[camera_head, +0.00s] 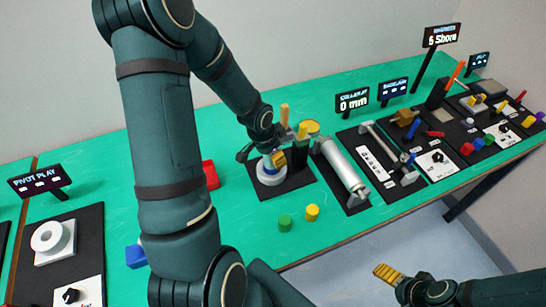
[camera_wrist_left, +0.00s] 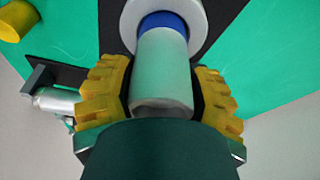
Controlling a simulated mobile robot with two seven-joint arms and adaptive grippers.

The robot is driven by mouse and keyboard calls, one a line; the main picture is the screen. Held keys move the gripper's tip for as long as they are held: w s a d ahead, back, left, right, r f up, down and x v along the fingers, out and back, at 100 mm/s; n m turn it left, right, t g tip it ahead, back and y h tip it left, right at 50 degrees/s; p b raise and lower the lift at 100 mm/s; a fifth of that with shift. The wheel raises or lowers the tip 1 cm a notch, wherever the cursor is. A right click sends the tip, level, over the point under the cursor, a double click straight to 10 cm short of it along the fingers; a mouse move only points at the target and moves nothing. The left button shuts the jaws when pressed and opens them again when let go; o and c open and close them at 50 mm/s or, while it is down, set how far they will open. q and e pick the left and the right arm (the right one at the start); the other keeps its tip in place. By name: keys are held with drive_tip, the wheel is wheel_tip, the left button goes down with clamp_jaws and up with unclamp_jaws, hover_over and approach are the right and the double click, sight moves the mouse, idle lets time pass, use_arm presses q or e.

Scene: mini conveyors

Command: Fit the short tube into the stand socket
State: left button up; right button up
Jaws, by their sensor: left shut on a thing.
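In the left wrist view, my left gripper (camera_wrist_left: 163,88) has its yellow fingers on both sides of a pale short tube (camera_wrist_left: 163,68) and is shut on it. The tube's far end meets a blue band (camera_wrist_left: 163,22) inside the round white stand (camera_wrist_left: 130,22). I cannot tell whether the blue belongs to the tube or the socket, nor how deep the tube sits. In the head view, the white stand (camera_head: 270,179) is on a black plate and my left gripper (camera_head: 274,159) is right above it; the tube is mostly hidden there. My right gripper (camera_head: 388,273) is away at the lower right.
A green cylinder (camera_head: 285,222) and a yellow cylinder (camera_head: 312,212) stand in front of the black plate. A red block (camera_head: 210,175) lies to the left. A large grey cylinder fixture (camera_head: 341,164) stands close on the right. Green table is bare between.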

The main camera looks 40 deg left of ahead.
use_arm(q)
drive_tip(key=shift+f, duration=0.25)
drive_tip(key=shift+f, duration=0.2)
drive_tip(key=o, duration=1.3)
